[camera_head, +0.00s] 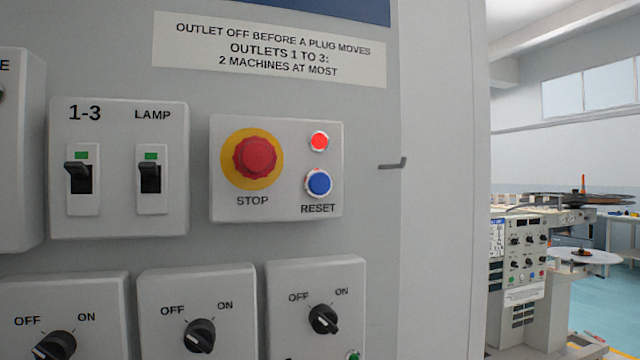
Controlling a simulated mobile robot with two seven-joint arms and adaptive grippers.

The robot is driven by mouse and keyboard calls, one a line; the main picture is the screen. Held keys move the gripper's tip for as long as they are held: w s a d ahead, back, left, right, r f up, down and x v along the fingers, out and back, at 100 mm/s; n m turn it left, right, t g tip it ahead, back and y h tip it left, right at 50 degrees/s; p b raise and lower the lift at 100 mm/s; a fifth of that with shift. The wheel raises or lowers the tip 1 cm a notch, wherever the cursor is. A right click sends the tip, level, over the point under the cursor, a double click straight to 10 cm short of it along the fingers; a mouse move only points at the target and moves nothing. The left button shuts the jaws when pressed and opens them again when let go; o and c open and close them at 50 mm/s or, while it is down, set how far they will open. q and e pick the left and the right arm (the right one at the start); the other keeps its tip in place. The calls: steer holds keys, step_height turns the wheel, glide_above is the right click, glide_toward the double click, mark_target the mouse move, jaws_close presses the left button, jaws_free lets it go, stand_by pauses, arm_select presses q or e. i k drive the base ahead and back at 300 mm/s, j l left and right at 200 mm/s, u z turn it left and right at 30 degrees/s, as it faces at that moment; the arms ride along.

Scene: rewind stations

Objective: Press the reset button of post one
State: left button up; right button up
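The blue reset button (319,183) with a pale ring sits at the lower right of a light grey box (277,208) on the panel, above the word RESET. A red stop button (255,157) on a yellow disc is to its left. A small red indicator (319,141) above the blue button looks lit. No label in view reads post one. Neither of my grippers is in view.
Left of the box are two black levers, marked 1-3 (78,178) and LAMP (150,178). Below are OFF/ON knobs (323,319). A small hook (394,164) sticks out at right. Beyond the panel edge stand a control console (522,250) and open blue floor (605,300).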

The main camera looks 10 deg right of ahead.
mark_target(319, 183)
steer(key=k+j+u, duration=0.1)
steer(key=k+j, duration=0.4)
steer(key=j, duration=0.25)
steer(key=k+j+u, duration=0.15)
steer(key=j, duration=0.25)
steer(key=k+l, duration=0.05)
steer(key=k, duration=0.05)
